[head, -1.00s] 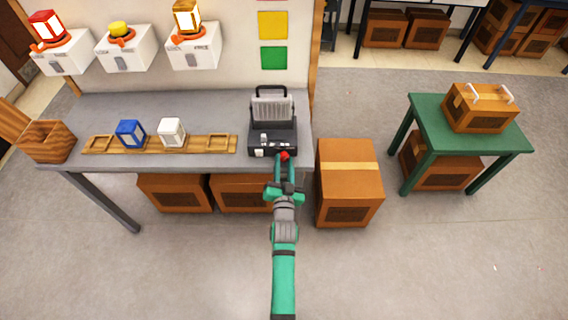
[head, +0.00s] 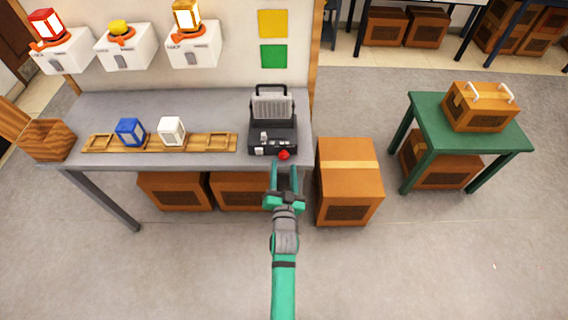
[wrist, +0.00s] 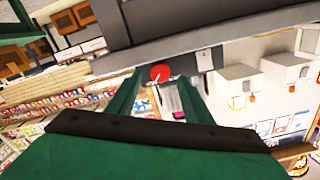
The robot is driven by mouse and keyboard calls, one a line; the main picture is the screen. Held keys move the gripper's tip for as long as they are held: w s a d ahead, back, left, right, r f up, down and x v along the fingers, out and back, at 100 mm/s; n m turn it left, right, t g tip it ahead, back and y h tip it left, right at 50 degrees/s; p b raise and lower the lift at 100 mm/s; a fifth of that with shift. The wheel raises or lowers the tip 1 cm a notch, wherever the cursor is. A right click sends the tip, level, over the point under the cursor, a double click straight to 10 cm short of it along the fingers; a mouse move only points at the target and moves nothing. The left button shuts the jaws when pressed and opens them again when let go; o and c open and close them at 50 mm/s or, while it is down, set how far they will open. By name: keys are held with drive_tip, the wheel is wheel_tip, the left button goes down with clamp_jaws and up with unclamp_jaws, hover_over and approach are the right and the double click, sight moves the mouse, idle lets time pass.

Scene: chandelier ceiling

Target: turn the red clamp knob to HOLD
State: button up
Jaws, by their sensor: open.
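The red clamp knob (head: 284,155) is on the front of a dark machine (head: 272,133) with a ribbed grey panel and a black handle, at the right end of the grey bench. My gripper (head: 285,168) is open and just short of the knob, on the near side of the bench edge. The knob also shows in the wrist view (wrist: 160,73), ahead of my fingers (wrist: 160,88), with nothing between them. A small pale marking sits on the knob in the wrist view, and I cannot read its setting.
A large cardboard box (head: 347,183) stands close to the right of my gripper. Open floor lies behind and to the right.

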drive_tip(key=s, duration=0.7)
drive_tip(key=shift+s, duration=0.15)
idle(0.3)
drive_tip(key=s+f+n+g, duration=0.1)
drive_tip(key=s+f+n, duration=0.1)
drive_tip(key=s, duration=1.9)
drive_tip(key=s+r+n, duration=0.1)
drive_tip(key=s+r, duration=0.3)
drive_tip(key=s, duration=0.3)
drive_tip(key=s+r+n+g, duration=0.1)
drive_tip(key=s+r, duration=0.3)
drive_tip(key=s, duration=0.4)
drive_tip(key=shift+n+g, duration=0.3)
drive_tip(key=shift+n, duration=0.1)
drive_tip(key=shift+r, duration=0.1)
